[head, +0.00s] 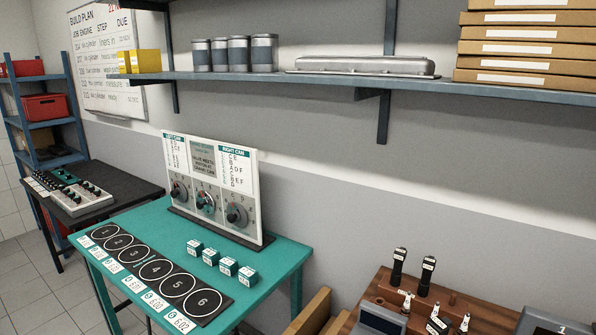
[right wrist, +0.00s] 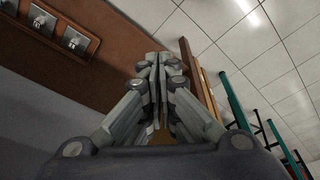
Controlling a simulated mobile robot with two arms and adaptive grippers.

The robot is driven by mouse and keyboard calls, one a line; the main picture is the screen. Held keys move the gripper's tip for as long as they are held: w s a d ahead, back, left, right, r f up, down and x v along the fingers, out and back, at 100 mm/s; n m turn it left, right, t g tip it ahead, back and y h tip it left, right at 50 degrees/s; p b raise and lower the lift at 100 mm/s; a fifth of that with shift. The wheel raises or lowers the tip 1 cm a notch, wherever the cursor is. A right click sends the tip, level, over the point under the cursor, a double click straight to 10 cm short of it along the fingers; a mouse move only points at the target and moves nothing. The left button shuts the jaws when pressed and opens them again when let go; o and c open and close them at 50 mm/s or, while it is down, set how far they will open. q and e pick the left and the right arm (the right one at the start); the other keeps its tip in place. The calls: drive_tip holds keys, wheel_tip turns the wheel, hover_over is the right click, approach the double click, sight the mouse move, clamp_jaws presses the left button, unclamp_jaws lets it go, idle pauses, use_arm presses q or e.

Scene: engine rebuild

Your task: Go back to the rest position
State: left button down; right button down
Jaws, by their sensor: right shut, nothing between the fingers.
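My right gripper (right wrist: 157,65) shows in the right wrist view with its fingers together and nothing between them. It hangs over tiled floor beside a brown wooden surface, apart from any object. Neither gripper shows in the head view, and my left gripper is in no frame.
In the head view a teal table (head: 283,259) holds a numbered black mat (head: 128,268), several small boxes (head: 228,265) and a dial panel (head: 212,188). A brown wooden bench (head: 467,304) with tools stands at the lower right. A wall shelf (head: 345,83) runs above.

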drive_tip(key=s+d+f+b, duration=0.1)
drive_tip(key=s+f+b, duration=0.1)
drive_tip(key=s+f, duration=0.7)
drive_tip(key=s+d+f+g+b, duration=0.1)
drive_tip(key=s+f, duration=0.8)
drive_tip(key=f, duration=0.9)
drive_tip(key=shift+s+d+g+b, duration=0.35)
drive_tip(key=shift+d+b, duration=0.3)
drive_tip(key=shift+b, duration=0.5)
drive_tip(key=shift+f, duration=0.1)
